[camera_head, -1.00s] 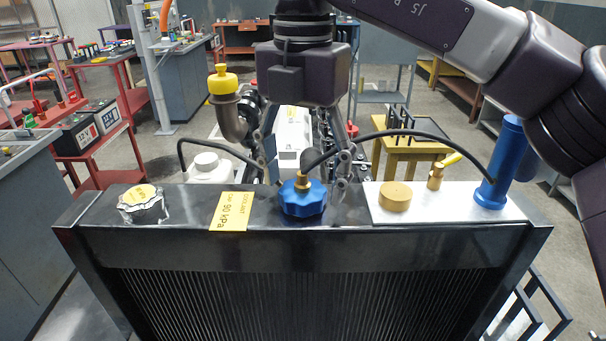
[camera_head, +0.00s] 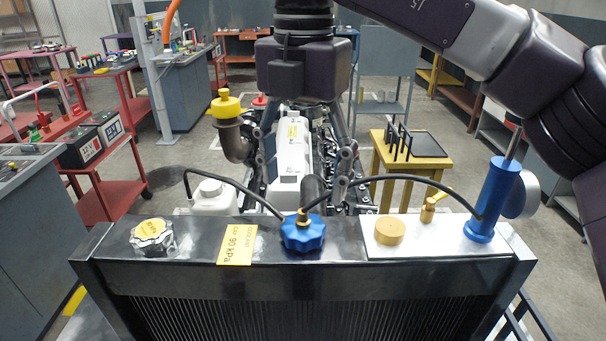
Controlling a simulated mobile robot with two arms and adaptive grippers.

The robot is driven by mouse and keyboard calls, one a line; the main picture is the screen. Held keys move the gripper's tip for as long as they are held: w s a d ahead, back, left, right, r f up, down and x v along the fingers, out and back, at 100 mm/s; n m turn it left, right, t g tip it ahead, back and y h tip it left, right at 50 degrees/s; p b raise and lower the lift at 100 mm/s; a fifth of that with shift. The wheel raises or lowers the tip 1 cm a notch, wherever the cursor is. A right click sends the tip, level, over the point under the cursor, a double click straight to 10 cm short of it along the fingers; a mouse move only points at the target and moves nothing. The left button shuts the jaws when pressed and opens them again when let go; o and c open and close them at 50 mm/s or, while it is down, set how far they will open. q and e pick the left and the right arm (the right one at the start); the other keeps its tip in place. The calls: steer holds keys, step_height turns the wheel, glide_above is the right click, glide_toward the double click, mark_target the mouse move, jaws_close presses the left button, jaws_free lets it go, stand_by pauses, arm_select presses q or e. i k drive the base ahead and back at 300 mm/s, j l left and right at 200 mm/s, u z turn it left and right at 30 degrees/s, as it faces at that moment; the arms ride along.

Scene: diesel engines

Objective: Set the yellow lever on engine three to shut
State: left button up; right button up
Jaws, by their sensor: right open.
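A small yellow lever (camera_head: 440,193) sits on a brass valve (camera_head: 428,211) on the white plate at the right of the radiator top. It slants up to the right; whether that is open or shut I cannot tell. My right gripper (camera_head: 306,165) hangs at the middle of the picture, left of the lever and apart from it. Its fingers are spread and empty, in front of the engine (camera_head: 291,150). No engine number is readable. My left gripper is out of view.
The radiator top (camera_head: 335,240) bears a blue cap (camera_head: 302,236) with black hoses, a brass disc (camera_head: 390,231), a silver cap (camera_head: 151,235), a yellow label (camera_head: 237,244) and a blue pump (camera_head: 493,200). A yellow stool (camera_head: 395,165) stands behind.

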mark_target(431, 203)
steer(key=k+l, duration=0.3)
steer(key=k, duration=0.15)
steer(key=k+l, duration=0.3)
steer(key=k, duration=0.15)
steer(key=k+l, duration=0.3)
steer(key=k, duration=0.2)
